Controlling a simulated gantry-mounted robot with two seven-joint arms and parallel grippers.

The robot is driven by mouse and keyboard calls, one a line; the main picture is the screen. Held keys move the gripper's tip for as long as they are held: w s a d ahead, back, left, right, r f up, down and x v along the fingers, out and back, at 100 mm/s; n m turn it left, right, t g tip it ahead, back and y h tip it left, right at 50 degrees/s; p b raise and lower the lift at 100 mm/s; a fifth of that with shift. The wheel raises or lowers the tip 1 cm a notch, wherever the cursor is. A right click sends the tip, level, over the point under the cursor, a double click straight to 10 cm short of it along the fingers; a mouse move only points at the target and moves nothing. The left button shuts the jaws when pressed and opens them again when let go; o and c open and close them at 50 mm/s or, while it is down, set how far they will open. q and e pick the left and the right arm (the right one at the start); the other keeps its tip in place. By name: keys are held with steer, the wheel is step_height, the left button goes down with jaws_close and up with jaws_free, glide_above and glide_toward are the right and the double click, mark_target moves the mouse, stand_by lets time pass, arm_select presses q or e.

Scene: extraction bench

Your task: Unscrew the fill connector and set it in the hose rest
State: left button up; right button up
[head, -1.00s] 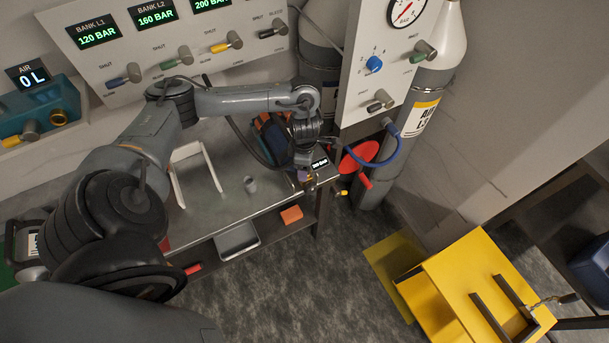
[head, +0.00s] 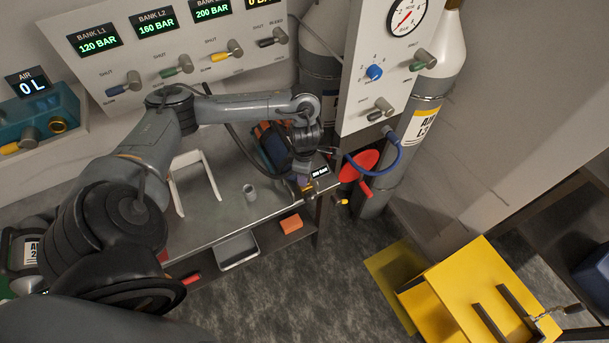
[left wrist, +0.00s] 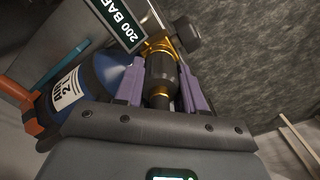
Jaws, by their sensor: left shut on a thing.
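In the left wrist view, my left gripper (left wrist: 160,88) has its purple fingers shut on either side of the dark fill connector (left wrist: 161,72). The connector lines up with the gold valve (left wrist: 160,46) of a blue cylinder (left wrist: 108,72) labelled AIR 2 L. I cannot tell whether it is still threaded on. In the head view my left gripper (head: 303,186) is at the bench's right end, beside the blue cylinder (head: 270,146), partly hidden by my arm. A small grey cup (head: 250,191) stands on the bench; I cannot tell whether it is the hose rest. My right gripper is not in view.
A 200 BAR display (head: 320,170) is close beside the gripper. A white frame (head: 178,190) stands on the bench (head: 225,213). A panel (head: 385,75) with a blue hose (head: 388,166) hangs to the right. A yellow stand (head: 470,290) is on the floor at lower right.

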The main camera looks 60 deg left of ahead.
arm_select(q)
steer(key=n+p, duration=0.3)
steer(key=n, duration=0.1)
steer(key=n+p, duration=0.3)
steer(key=n, duration=0.1)
steer(key=r+n+p, duration=0.1)
steer(key=n+p, duration=0.2)
steer(key=shift+n, duration=0.4)
steer(key=n+p, duration=1)
steer(key=n, duration=0.3)
steer(key=shift+f, duration=0.1)
steer(key=shift+f+n+p, duration=0.15)
steer(key=shift+n+p, duration=0.15)
steer(key=shift+n, duration=0.5)
steer(key=shift+f+n, duration=0.15)
steer(key=shift+n, duration=0.25)
steer(key=o, duration=1.2)
